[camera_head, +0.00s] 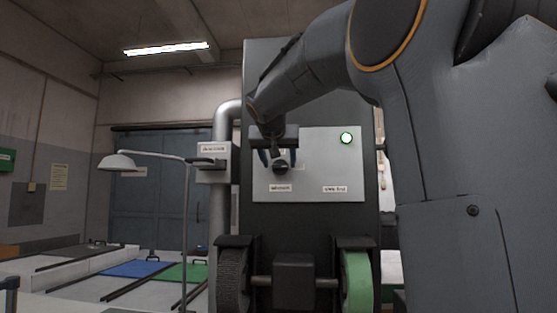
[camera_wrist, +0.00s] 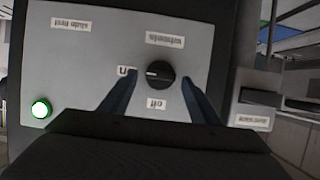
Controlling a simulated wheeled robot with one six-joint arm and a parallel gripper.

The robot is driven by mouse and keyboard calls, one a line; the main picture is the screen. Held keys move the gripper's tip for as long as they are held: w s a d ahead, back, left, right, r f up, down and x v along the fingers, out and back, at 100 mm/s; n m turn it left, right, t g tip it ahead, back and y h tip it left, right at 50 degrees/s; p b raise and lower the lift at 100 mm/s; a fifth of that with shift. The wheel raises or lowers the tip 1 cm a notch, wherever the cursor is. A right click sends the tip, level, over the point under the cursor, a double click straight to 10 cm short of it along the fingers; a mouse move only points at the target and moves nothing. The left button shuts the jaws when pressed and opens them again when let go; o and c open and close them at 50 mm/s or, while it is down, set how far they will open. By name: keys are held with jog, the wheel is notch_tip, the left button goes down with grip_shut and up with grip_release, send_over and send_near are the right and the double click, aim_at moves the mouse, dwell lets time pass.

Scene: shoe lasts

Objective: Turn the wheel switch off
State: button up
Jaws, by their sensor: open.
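The wheel switch is a round black knob (camera_wrist: 160,74) on a light grey panel (camera_wrist: 88,75). In the wrist view its white mark points left, toward the "on" label (camera_wrist: 127,71); the "off" label (camera_wrist: 157,104) is on the near side of the knob. My gripper (camera_wrist: 161,78) is open, with one blue finger on each side of the knob. I cannot tell whether the fingers touch it. In the head view my gripper (camera_head: 278,157) points at the knob (camera_head: 281,168), partly covering its surroundings.
A round green lamp (camera_head: 346,138) glows on the panel's upper right. Below are a dark wheel (camera_head: 233,280) and a green wheel (camera_head: 357,281) on the machine. A grey box (camera_head: 212,162) sits at the panel's left, and a desk-style lamp (camera_head: 118,162) stands farther left.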

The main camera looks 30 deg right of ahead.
jog(key=c, duration=1.1)
jog(key=shift+o, duration=0.2)
jog(key=shift+a, duration=0.1)
jog(key=n+h+b, duration=0.1)
jog(key=n+b, duration=0.1)
jog(key=n+g+h+b, duration=0.1)
jog(key=n+b, duration=0.1)
jog(key=a+n+h+b, duration=0.1)
jog(key=n+h, duration=0.1)
jog(key=shift+w+f+g+b, duration=0.3)
jog(key=shift+w+f+b, duration=0.05)
jog(key=shift+w+b, duration=0.05)
jog(key=n+h+b, duration=0.1)
jog(key=n, duration=0.1)
jog(key=n+h+b, duration=0.1)
jog(key=n+b, duration=0.1)
jog(key=shift+w+a+f+b, duration=0.1)
jog(key=shift+a+f+b, duration=0.05)
jog(key=shift+f+b, duration=0.2)
jog(key=shift+f+n+h+b, duration=0.2)
jog(key=shift+n+h+b, duration=0.6)
jog(key=shift+n+b, duration=0.7)
jog(key=shift+n, duration=0.3)
